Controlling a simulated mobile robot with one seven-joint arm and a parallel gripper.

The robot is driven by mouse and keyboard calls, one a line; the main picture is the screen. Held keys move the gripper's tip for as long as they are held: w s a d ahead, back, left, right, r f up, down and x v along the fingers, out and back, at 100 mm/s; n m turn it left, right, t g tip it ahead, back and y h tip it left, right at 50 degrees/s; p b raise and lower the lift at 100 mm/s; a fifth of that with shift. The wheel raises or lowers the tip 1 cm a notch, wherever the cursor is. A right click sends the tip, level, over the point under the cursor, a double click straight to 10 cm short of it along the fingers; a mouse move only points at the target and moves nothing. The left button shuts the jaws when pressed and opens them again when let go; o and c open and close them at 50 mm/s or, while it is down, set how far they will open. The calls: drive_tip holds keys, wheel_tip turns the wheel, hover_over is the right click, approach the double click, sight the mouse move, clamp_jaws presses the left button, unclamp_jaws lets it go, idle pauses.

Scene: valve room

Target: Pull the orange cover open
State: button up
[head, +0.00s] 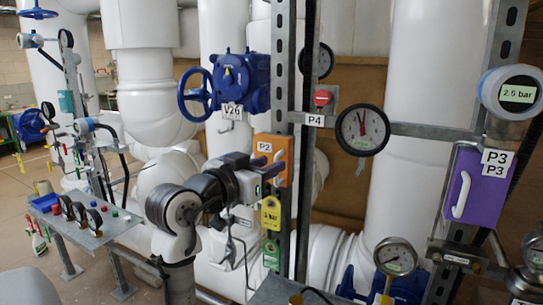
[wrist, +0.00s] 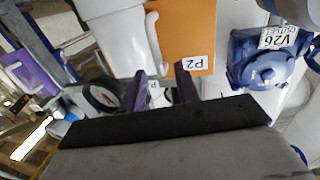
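The orange cover (head: 284,144), labelled P2, is on the metal post in the middle of the head view, partly hidden by my gripper. In the wrist view the orange cover (wrist: 195,30) is at the top, with its label upside down. Its white curved handle (wrist: 154,38) runs along its left side in that view. My gripper (head: 260,166) is in front of the cover, and its two purple fingers (wrist: 160,82) stand apart with a gap between them. The handle's lower end appears in line with this gap; I cannot tell whether the fingers touch it.
A blue valve (head: 240,82) labelled V26 is above the cover. A gauge (head: 362,130) and the P4 label (head: 313,120) are to the right. A purple cover (head: 476,185) labelled P3 is at the far right. A gauge panel (head: 75,225) stands at lower left. White pipes crowd the back.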

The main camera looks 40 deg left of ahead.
drive_tip(key=shift+w, duration=0.95)
drive_tip(key=shift+c, duration=0.2)
clamp_jaws()
